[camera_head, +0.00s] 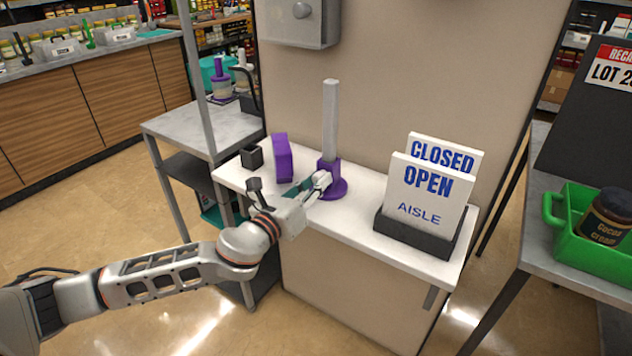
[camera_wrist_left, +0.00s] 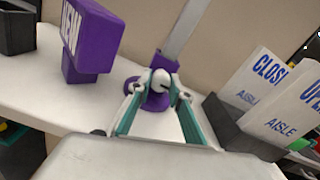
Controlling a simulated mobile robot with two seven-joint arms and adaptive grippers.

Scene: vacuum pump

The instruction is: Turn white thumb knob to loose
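A purple stand (camera_head: 333,187) with a round base and a tall white post (camera_head: 331,115) is upright on the counter. In the left wrist view, the white thumb knob (camera_wrist_left: 160,79) is on the front of the stand's purple lower part (camera_wrist_left: 155,100). My left gripper (camera_head: 322,182) is right at the front of the stand and hides the knob in the head view. In the left wrist view, its fingertips (camera_wrist_left: 160,92) are apart on either side of the knob; firm contact is not clear. My right gripper is not in view.
A purple block sign (camera_head: 283,158) and a small black holder (camera_head: 252,157) stand left of the stand. A black tray (camera_head: 418,236) with OPEN and CLOSED signs (camera_head: 428,195) is to the right. A wall is close behind; the front of the white counter (camera_head: 355,238) is clear.

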